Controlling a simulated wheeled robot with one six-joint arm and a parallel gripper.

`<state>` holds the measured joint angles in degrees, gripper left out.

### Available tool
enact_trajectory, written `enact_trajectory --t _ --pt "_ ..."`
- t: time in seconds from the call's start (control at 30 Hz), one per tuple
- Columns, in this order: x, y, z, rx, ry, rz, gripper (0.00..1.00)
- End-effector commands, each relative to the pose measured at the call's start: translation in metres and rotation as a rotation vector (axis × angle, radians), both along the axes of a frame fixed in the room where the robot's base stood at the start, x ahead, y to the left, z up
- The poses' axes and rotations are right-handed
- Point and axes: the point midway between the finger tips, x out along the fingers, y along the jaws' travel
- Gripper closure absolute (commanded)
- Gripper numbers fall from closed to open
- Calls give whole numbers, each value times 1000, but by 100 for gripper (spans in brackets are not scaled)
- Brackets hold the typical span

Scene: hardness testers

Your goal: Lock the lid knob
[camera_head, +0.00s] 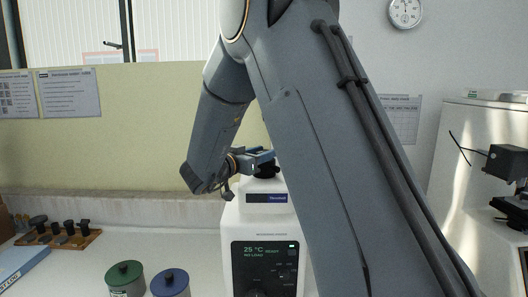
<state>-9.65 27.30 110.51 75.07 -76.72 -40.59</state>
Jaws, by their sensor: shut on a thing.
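The lid knob (266,171) is a black knob on top of a white machine (233,230). The machine has a dark front panel (264,262) with green text reading 25 °C, READY and NO LOAD. My gripper (265,160) reaches in from the left at knob height and is shut on the knob. My arm hides the machine's right side and part of the knob. I cannot tell the knob's turned position.
A green-lidded jar (125,275) and a blue-lidded jar (170,283) stand left of the machine. A wooden rack (58,238) with black-topped pieces is farther left. At the right are a large white cabinet (470,190) and a black device (508,162).

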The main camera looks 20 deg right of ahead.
Motion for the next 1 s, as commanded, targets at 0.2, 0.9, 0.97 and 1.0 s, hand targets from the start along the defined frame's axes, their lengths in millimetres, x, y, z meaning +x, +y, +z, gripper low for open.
enact_trajectory --t 0.2,0.9,0.97,1.0 --pt "3 1 -1 0 -3 -202 82" --pt "3 0 1 -1 -4 -595 82" --pt "2 0 1 -1 -4 -604 82" --pt "2 0 1 -2 -5 -608 82"
